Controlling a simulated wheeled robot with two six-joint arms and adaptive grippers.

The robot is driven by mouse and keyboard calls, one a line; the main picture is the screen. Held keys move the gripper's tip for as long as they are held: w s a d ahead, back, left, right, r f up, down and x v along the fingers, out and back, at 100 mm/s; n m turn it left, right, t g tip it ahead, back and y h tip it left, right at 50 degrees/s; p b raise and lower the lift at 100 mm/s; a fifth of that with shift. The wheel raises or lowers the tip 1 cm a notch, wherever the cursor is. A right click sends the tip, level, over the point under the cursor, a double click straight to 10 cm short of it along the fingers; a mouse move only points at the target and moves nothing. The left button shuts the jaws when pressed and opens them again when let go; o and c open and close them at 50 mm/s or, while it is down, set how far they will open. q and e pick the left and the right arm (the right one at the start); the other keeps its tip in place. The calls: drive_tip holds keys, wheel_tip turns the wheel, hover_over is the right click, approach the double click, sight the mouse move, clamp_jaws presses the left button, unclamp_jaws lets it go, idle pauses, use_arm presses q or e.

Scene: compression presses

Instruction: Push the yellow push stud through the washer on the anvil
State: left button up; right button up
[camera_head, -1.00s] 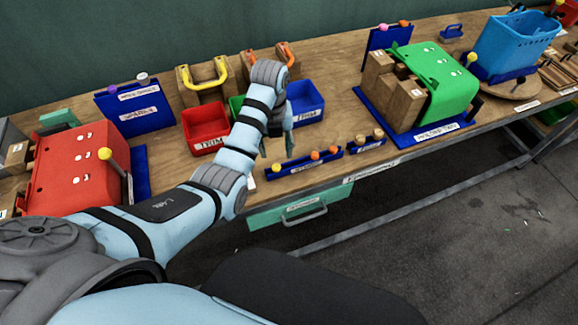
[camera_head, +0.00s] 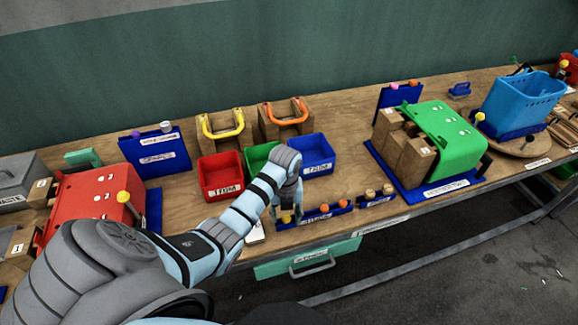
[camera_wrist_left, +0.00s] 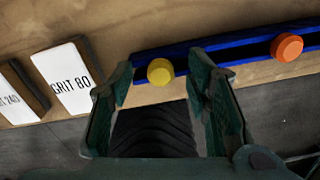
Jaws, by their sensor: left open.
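The yellow push stud (camera_head: 287,219) stands in the long blue rack (camera_head: 338,211) near the table's front edge. In the left wrist view the yellow stud (camera_wrist_left: 160,71) shows as a round head at the rack's left part. My left gripper (camera_head: 285,207) is open above the rack's left end. In the wrist view its two fingers lie either side of the stud's head, with gaps; whether they are down at its height I cannot tell. No washer or anvil can be made out, and the presses' insides are hidden. My right gripper is not in view.
Orange studs (camera_head: 324,208) stand farther right in the rack, and a smaller blue rack (camera_head: 376,200) follows. Red (camera_head: 221,190) and blue (camera_head: 317,168) bins stand behind my gripper. A red press (camera_head: 90,200) is at left, a green press (camera_head: 450,135) at right. Grit blocks (camera_wrist_left: 62,80) lie left of the rack.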

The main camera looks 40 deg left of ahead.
use_arm(q)
drive_tip(key=c, duration=0.8)
drive_tip(key=shift+r, duration=0.1)
drive_tip(key=shift+c, duration=0.2)
